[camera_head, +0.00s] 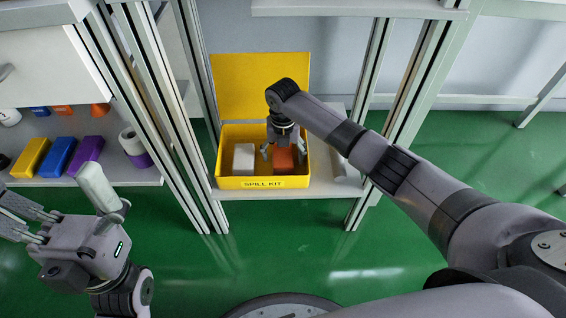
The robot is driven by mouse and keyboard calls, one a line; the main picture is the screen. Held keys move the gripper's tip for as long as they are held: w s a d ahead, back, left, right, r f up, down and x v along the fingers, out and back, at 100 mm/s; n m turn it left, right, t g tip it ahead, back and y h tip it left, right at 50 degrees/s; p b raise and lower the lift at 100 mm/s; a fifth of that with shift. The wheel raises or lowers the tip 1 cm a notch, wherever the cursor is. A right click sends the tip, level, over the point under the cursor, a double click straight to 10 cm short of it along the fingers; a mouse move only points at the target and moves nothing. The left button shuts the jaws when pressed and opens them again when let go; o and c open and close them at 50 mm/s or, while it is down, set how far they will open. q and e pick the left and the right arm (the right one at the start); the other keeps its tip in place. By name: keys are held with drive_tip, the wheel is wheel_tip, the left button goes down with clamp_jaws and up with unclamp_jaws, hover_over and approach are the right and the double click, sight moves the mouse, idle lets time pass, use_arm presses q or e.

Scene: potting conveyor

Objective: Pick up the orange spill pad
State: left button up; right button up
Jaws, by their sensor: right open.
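The orange spill pad (283,162) is a small block in the right half of the yellow spill kit box (265,183), whose lid stands open at the back. My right gripper (284,152) reaches down into the box from above, its fingers apart on either side of the orange pad's upper part. The gripper hides part of the pad, and I cannot tell if the fingers touch it. My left gripper (18,218) is at the left edge, far from the box. Its fingertips are cut off there, so its opening does not show.
A white pad (243,159) sits in the box's left half. The box stands on a pale shelf (325,190) between metal posts. Yellow, blue and purple blocks (84,155) and a roll (133,146) lie on the left shelf. Green floor is open in front.

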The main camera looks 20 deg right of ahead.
drive_tip(key=shift+w+f, duration=0.1)
drive_tip(key=shift+f, duration=0.75)
drive_tip(key=shift+r, duration=0.15)
drive_tip(key=c, duration=1.2)
